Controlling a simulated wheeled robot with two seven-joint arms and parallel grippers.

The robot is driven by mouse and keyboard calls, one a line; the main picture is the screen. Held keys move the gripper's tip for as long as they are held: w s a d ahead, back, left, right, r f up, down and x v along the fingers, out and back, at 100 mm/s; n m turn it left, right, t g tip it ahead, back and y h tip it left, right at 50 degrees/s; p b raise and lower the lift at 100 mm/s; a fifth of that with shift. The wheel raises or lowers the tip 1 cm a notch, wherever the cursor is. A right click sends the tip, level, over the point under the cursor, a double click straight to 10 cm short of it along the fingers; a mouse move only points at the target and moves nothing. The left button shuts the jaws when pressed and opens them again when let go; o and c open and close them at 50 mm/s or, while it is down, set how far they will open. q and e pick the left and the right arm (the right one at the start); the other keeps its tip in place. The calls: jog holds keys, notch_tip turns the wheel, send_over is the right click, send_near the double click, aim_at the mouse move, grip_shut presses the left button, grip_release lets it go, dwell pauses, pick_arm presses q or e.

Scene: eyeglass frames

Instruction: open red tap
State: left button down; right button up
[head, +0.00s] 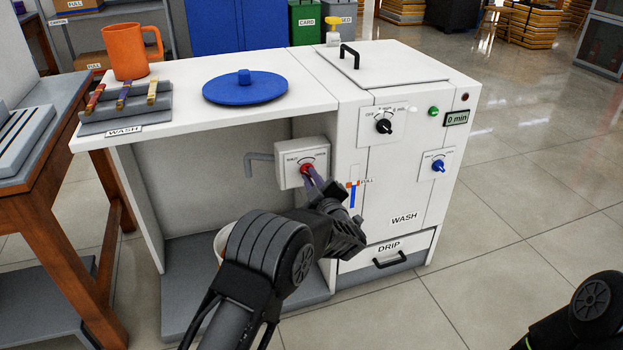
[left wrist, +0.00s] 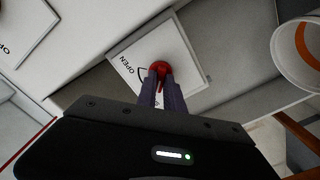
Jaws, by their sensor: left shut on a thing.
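The red tap knob (head: 306,170) sits on a white box (head: 290,152) with a dial plate, under the white counter beside the washing unit. A grey spout (head: 257,160) comes out of the box's left side. My left gripper (head: 311,176) is shut on the red tap knob, which also shows in the left wrist view (left wrist: 160,68) between the two fingertips (left wrist: 160,80). The word OPEN is readable on the plate there. An orange-and-white bucket (left wrist: 300,52) stands below the spout, mostly hidden by my left arm in the head view. My right gripper is out of view.
The washing unit has a black knob (head: 384,126), a blue knob (head: 438,165) and a DRIP drawer (head: 388,258). On the counter are a blue lid (head: 245,88), an orange jug (head: 126,52) and a grey rack (head: 125,108) with eyeglass frames.

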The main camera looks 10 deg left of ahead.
pick_arm(q)
jog(key=shift+m, duration=0.3)
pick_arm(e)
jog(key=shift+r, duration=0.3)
pick_arm(q)
jog(key=shift+d+m+p, duration=0.15)
jog(key=shift+m+p, duration=3.35)
jog(key=shift+m, duration=3.6)
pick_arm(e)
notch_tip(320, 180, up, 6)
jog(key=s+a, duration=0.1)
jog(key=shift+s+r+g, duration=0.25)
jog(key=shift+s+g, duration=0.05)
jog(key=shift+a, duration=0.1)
pick_arm(q)
jog(key=c, duration=1.5)
grip_release()
jog(key=shift+o, duration=0.2)
